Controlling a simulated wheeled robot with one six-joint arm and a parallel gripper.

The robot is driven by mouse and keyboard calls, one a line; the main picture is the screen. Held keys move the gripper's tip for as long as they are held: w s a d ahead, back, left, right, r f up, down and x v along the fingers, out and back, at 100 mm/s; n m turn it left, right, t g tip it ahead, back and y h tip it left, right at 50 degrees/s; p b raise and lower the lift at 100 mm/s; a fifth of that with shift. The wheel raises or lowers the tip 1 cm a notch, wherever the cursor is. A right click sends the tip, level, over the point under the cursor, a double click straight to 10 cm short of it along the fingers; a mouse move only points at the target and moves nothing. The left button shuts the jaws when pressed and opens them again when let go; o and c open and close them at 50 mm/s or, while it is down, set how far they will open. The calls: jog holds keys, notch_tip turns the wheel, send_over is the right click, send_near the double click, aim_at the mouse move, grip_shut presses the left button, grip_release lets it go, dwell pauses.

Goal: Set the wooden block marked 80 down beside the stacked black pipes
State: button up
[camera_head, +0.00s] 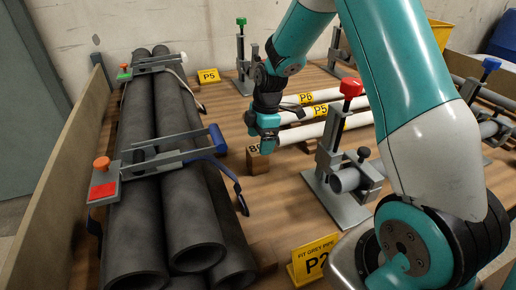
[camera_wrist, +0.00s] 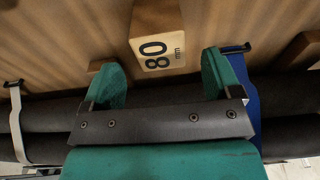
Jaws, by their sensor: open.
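The wooden block marked 80 (camera_head: 258,162) sits on the wooden table, to the right of the stacked black pipes (camera_head: 150,210), with a gap between them. In the wrist view the block (camera_wrist: 157,42) shows its pale "80 mm" label. My gripper (camera_head: 265,147) is over the block in the head view and partly hides it. In the wrist view its two teal fingers (camera_wrist: 163,75) are spread apart, with the block's labelled end just beyond and between their tips. I see no finger touching it. The black pipes (camera_wrist: 290,138) run across behind the gripper there.
White pipes (camera_head: 315,130) lie right of my gripper. A red-knobbed clamp stand (camera_head: 340,150) stands nearby. A yellow sign (camera_head: 312,262) stands in front. Bare table lies in front of the block.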

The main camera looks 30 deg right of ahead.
jog(key=r, duration=0.3)
jog(key=d+r+p, duration=0.1)
jog(key=r, duration=0.1)
jog(key=shift+s+r, duration=0.1)
jog(key=shift+r, duration=0.25)
